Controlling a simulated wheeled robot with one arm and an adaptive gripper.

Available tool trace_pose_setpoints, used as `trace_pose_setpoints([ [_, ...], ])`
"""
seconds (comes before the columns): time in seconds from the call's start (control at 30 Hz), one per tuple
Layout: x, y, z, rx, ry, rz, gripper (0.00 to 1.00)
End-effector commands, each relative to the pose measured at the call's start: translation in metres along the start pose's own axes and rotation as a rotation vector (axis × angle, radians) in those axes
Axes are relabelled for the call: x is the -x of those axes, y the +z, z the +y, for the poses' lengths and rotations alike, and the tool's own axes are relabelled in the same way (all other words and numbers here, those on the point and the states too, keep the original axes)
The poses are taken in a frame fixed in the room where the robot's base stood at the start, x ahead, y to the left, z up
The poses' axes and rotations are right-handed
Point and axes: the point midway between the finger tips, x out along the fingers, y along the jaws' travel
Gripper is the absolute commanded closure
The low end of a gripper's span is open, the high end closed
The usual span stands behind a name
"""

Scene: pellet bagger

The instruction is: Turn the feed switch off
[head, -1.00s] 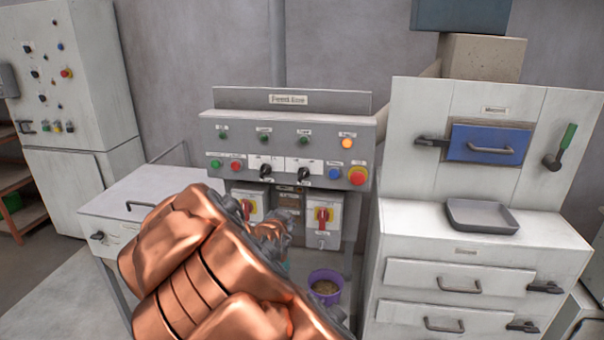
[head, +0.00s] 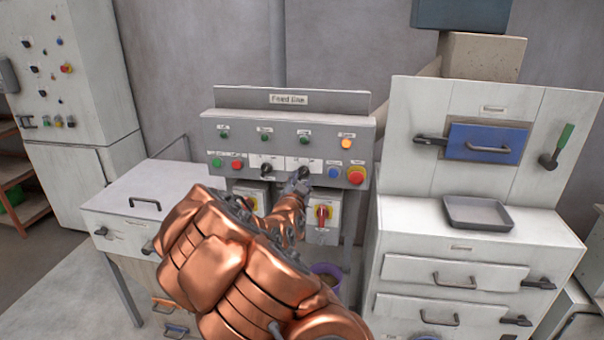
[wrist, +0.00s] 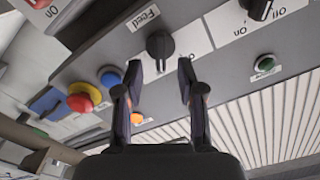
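The feed switch (wrist: 160,45) is a black rotary knob on a white plate, beside a label reading "Feed" in the wrist view. Its setting is too unclear to tell. My gripper (wrist: 160,72) is open and empty, with its two dark fingers apart and the knob in line with the gap between their tips. I cannot tell whether either finger touches it. In the head view my gripper (head: 299,183) is at the lower right of the grey control panel (head: 215,140), largely hidden behind my copper arm. It partly covers the knob there.
A second black knob (wrist: 261,9) with an on/off plate sits alongside. A red button with a yellow collar (wrist: 83,97) and a blue button (wrist: 110,76) are on the other side. Below the panel is a red-and-yellow switch box (head: 323,232). A purple bucket (head: 328,270) stands below.

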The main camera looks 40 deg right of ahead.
Motion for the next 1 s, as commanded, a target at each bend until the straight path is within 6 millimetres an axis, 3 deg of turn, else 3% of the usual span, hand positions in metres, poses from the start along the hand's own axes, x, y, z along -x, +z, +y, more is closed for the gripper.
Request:
trace_pose_setpoints([
  [0.3, -0.024, -0.002, -0.001, -0.001, 0.000, 0.001, 0.61],
  [0.7, -0.028, 0.000, 0.000, -0.001, 0.000, 0.000, 0.61],
  [1.0, -0.028, 0.000, -0.001, -0.001, -0.001, 0.000, 0.92],
])
